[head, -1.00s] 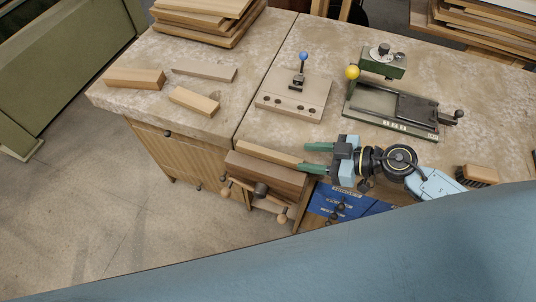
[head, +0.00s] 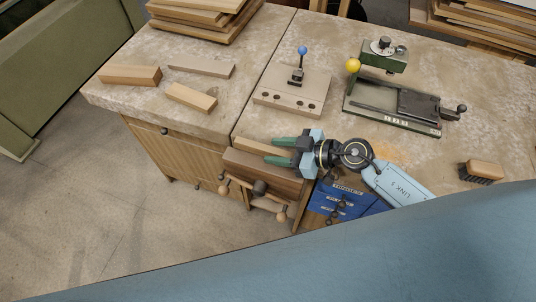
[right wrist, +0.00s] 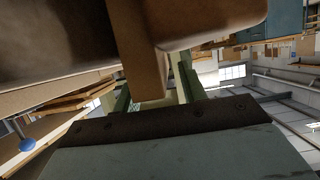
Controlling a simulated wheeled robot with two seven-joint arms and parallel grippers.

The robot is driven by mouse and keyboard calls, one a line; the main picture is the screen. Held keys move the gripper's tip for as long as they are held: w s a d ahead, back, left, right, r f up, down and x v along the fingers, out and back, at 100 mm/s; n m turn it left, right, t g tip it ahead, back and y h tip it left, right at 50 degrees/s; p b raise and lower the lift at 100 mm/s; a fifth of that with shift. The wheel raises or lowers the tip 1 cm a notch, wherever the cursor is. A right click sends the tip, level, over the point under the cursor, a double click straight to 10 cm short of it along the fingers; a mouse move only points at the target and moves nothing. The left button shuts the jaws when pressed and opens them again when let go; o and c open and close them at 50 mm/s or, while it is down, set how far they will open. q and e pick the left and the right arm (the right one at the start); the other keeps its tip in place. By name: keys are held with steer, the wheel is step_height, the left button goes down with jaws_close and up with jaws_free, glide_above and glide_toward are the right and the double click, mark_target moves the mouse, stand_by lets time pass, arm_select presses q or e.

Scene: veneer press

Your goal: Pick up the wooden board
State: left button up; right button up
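A pale wooden board (head: 252,146) lies along the bench's front edge, behind the brown wooden vise jaw (head: 262,168). My right gripper (head: 272,150) is at its right part, its two green fingers pointing left and spread apart. In the right wrist view, a wooden piece (right wrist: 138,50) reaches between the fingers (right wrist: 150,90); I cannot tell whether either finger touches it. Other wooden pieces lie on the left bench: a block (head: 130,75), a thin strip (head: 202,69) and a small block (head: 192,97). My left gripper is not in view.
A drilled plate with a blue-knobbed lever (head: 292,91) and a green press with a yellow knob (head: 393,108) stand behind the gripper. A brush (head: 483,171) lies at right. Board stacks (head: 208,17) are at the back. Blue drawers (head: 340,200) sit below.

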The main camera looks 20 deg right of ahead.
jaws_close()
steer(key=shift+r, duration=0.1)
